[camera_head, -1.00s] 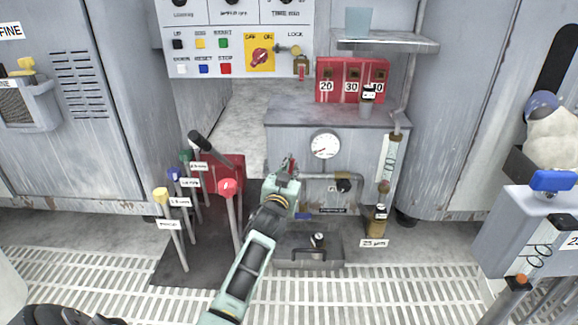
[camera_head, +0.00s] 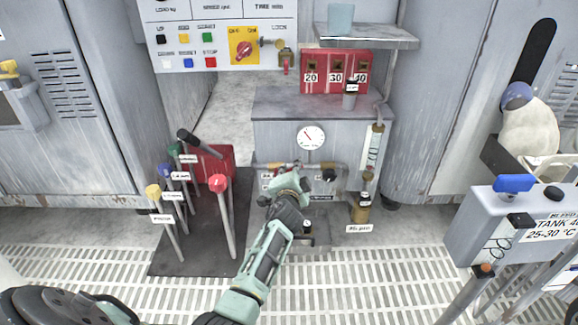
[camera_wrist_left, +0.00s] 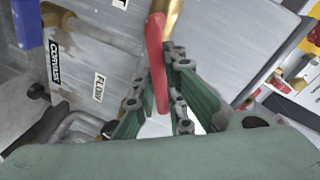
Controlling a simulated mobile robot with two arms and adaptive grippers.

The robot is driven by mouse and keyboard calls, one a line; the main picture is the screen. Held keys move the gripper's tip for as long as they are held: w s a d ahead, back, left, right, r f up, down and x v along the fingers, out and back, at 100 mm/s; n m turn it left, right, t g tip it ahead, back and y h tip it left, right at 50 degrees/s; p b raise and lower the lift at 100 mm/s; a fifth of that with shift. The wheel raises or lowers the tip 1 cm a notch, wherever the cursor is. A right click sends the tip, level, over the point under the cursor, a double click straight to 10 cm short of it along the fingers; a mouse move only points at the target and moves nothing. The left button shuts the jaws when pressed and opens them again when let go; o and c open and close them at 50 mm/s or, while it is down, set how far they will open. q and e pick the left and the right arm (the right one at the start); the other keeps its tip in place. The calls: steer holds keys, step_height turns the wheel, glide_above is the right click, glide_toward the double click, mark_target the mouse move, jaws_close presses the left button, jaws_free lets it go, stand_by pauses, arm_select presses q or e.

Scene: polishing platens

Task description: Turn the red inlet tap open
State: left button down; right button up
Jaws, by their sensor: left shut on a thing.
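The red inlet tap (camera_head: 278,167) is a red lever on the front of the grey cabinet, under the round gauge. In the head view it lies nearly flat, partly hidden by my gripper. In the left wrist view, the red lever (camera_wrist_left: 155,62) hangs from a brass fitting (camera_wrist_left: 173,18) and runs down between the fingers. My left gripper (camera_head: 284,177) is at the tap, and the wrist view shows its green fingers (camera_wrist_left: 160,112) shut on the lever. The gauge (camera_head: 311,138) has its needle pointing up and left. My right gripper is not in view.
Several upright levers with coloured knobs, including a red one (camera_head: 219,183), stand left of my arm. A grey tank box (camera_head: 500,225) is at the right. Grated floor (camera_head: 350,275) lies in front.

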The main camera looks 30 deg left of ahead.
arm_select(q)
steer(key=shift+w+d+f+m, duration=0.15)
steer(key=shift+f+m, duration=0.2)
steer(key=shift+m, duration=0.25)
steer(key=shift+w+d+f+m, duration=0.1)
steer(key=shift+f+m, duration=0.2)
steer(key=shift+m, duration=0.3)
steer(key=shift+d+f+m+g+y+b, duration=0.1)
steer(key=shift+f+m+g+y+b, duration=0.45)
steer(key=shift+m, duration=0.55)
steer(key=shift+f, duration=0.25)
steer(key=c, duration=1.8)
jaws_free()
steer(key=shift+s, duration=0.1)
steer(key=v, duration=1.2)
steer(key=shift+f, duration=0.15)
